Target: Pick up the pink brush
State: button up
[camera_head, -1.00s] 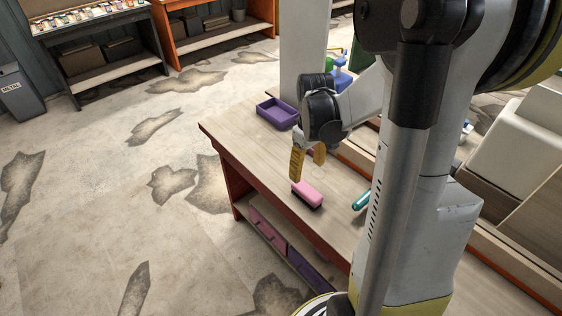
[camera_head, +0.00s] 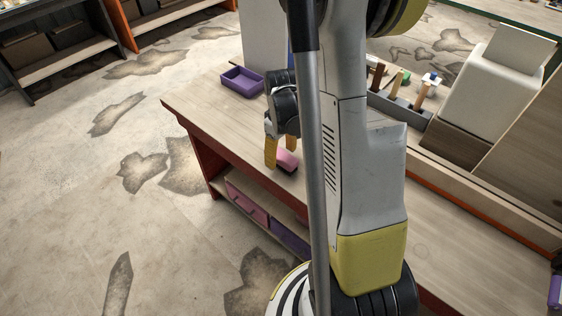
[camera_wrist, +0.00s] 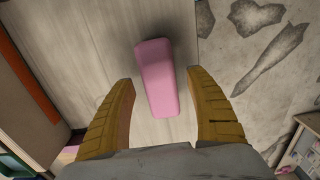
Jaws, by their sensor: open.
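The pink brush (camera_head: 286,161) lies on the wooden bench top (camera_head: 221,117), near its front edge. In the wrist view the brush (camera_wrist: 157,78) is a pink rounded block, seen from above, lying lengthwise just ahead of and partly between the fingertips. My gripper (camera_head: 281,152) is open, with yellow-brown fingers pointing down at the brush. In the wrist view both fingers of my gripper (camera_wrist: 160,92) stand apart, one on each side of the brush's near end, with gaps on both sides. My gripper partly hides the brush in the head view.
A purple tray (camera_head: 242,82) sits at the bench's far end. A grey holder (camera_head: 398,104) with upright tools stands behind my arm. Pink and purple drawers (camera_head: 247,203) are under the bench top. The bench top left of the gripper is clear.

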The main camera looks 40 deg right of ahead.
aim_at(283, 154)
jog(key=shift+r, duration=0.1)
jog(key=c, duration=1.4)
jog(key=shift+o, duration=0.2)
jog(key=shift+r, duration=0.1)
jog(key=r+p, duration=0.1)
jog(key=r, duration=0.1)
jog(key=r+p, duration=0.1)
jog(key=r, duration=0.1)
jog(key=shift+s+d+r, duration=0.2)
jog(key=shift+r, duration=0.15)
jog(key=s+d+r+p, duration=0.3)
jog(key=s+d+r, duration=0.3)
jog(key=d, duration=0.3)
jog(key=shift+d, duration=0.15)
jog(key=o, duration=0.3)
jog(key=shift+c, duration=0.3)
